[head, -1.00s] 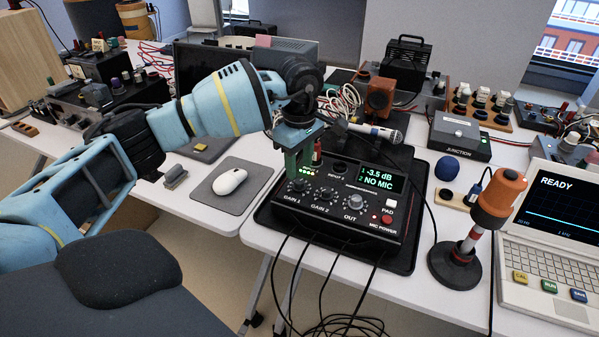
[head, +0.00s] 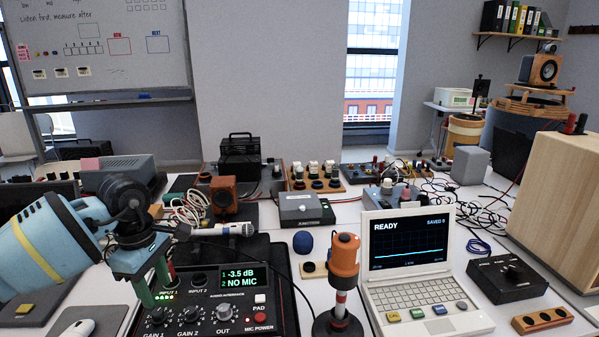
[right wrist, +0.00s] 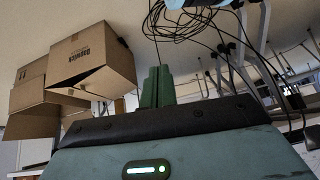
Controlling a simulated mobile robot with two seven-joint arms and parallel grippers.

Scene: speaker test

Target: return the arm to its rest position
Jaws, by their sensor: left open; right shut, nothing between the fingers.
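My left arm (head: 45,245), light blue with a yellow band, reaches in from the left in the head view. Its gripper (head: 152,287) points down with green fingers at the left end of the black audio interface (head: 228,314), by the input sockets and gain knobs. The fingers look empty; whether they touch the interface I cannot tell. The interface display reads -3.5 dB and NO MIC. My right gripper (right wrist: 157,88) shows only in the right wrist view, its green fingers together with nothing between them.
A silver microphone (head: 228,230) lies behind the interface. An orange microphone on a stand (head: 344,262) and a laptop (head: 412,262) reading READY are to its right. Cardboard boxes (right wrist: 88,62) and hanging black cables (right wrist: 185,22) show in the right wrist view.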

